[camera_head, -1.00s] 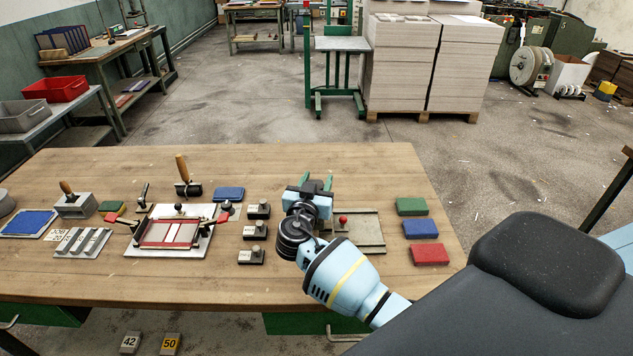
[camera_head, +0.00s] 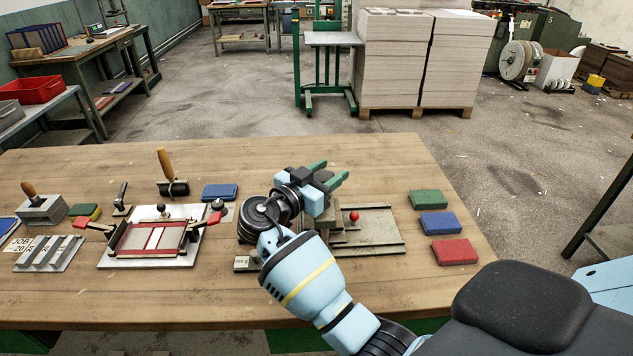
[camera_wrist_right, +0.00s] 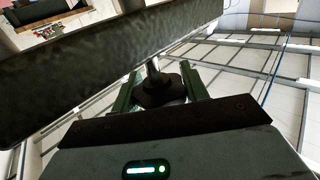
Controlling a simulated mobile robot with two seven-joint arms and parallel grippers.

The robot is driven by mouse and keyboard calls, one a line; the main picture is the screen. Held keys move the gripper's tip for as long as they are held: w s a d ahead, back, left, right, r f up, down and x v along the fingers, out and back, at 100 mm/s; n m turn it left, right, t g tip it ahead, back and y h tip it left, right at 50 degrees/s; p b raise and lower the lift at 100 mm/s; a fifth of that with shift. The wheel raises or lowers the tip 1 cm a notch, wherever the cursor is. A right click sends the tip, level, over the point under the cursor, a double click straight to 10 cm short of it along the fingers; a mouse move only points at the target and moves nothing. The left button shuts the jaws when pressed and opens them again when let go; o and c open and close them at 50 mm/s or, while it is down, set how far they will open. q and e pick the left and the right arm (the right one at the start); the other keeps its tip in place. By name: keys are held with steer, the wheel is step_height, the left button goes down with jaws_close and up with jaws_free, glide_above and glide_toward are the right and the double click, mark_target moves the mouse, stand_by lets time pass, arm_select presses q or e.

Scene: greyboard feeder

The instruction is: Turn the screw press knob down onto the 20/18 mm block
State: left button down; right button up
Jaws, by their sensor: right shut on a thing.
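My right gripper (camera_head: 328,172) is over the back left of a grey plate (camera_head: 380,236), its green fingers pointing up and to the right. In the right wrist view its fingers are shut on a dark, lobed knob (camera_wrist_right: 160,92). A thin metal stem joins the knob to a broad dark bar (camera_wrist_right: 90,70). Grey stepped parts (camera_head: 338,232) show just below the gripper on the plate. I cannot tell which of these is the 20/18 mm block. My left gripper is out of view.
A labelled block (camera_head: 245,263) lies left of the plate, partly behind my arm. Green (camera_head: 427,199), blue (camera_head: 440,223) and red (camera_head: 455,250) pads lie at right. A red-framed fixture (camera_head: 152,240) stands at left.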

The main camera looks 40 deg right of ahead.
steer(key=m+g+b, duration=0.1)
steer(key=g+b, duration=0.1)
steer(key=m+g+b, duration=0.1)
steer(key=g, duration=0.1)
steer(key=shift+s+f+m+b, duration=0.1)
steer(key=shift+f+m+b, duration=0.25)
steer(key=shift+m, duration=0.05)
steer(key=m+g+b, duration=0.2)
steer(key=g, duration=0.1)
steer(key=shift+s+r+b, duration=0.15)
steer(key=shift+r+b, duration=0.05)
steer(key=shift+b, duration=0.2)
steer(key=shift+s+r+m+g+b, duration=0.1)
steer(key=shift+m+g+b, duration=0.6)
steer(key=shift+g, duration=0.4)
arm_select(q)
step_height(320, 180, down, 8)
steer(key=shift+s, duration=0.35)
arm_select(e)
steer(key=shift+g+y, duration=0.3)
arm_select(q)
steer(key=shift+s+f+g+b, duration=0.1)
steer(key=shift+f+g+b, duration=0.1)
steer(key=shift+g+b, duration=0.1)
arm_select(e)
steer(key=shift+r, duration=0.15)
steer(key=o, duration=1)
